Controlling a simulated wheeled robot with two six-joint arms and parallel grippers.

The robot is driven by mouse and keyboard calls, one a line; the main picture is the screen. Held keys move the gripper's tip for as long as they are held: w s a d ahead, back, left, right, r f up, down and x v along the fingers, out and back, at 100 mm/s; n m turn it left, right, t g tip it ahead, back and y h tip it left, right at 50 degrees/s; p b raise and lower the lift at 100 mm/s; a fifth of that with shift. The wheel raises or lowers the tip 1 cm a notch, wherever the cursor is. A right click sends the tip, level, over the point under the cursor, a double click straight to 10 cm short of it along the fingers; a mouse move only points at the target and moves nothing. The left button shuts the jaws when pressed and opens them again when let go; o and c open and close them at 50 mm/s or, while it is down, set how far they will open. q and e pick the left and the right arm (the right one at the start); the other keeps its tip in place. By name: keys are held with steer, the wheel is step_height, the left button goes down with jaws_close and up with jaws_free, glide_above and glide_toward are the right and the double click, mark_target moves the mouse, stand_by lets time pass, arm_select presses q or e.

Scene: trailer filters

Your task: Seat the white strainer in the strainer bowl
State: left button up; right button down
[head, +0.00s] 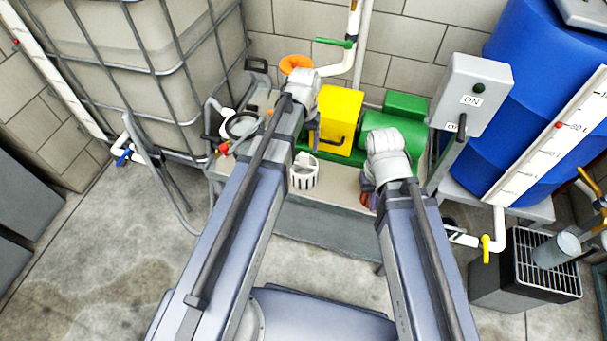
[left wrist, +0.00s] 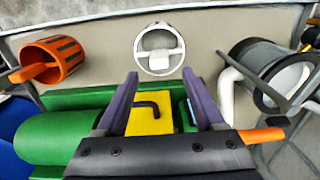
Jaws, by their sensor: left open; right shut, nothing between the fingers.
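The white strainer (head: 303,172), a slotted cup with a bar across its top, stands upright on the bench. In the left wrist view the strainer (left wrist: 160,66) lies beyond my fingertips, apart from them. My left gripper (left wrist: 160,84) is open and empty, above the yellow box; in the head view its arm mostly hides it. The likely strainer bowl is the dark-rimmed round vessel (head: 242,125) at the bench's left; it also shows at the right of the left wrist view (left wrist: 268,75). My right gripper (head: 369,184) is shut and empty by the orange strainer, partly hidden by its arm.
The orange slotted strainer (head: 367,201) stands on the bench's right; it also shows in the left wrist view (left wrist: 50,60). A yellow box (head: 341,120) and green pump (head: 393,133) stand behind. White piping rises near the bowl. Bare bench (head: 335,185) lies between the strainers.

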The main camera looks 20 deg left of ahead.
mark_target(304, 154)
arm_select(q)
steer(key=shift+s+f+b, duration=0.15)
steer(key=shift+f+b, duration=1.2)
steer(key=shift+s+f+b, duration=0.15)
steer(key=shift+f+b, duration=1.15)
steer(key=shift+r, duration=0.1)
jaws_close()
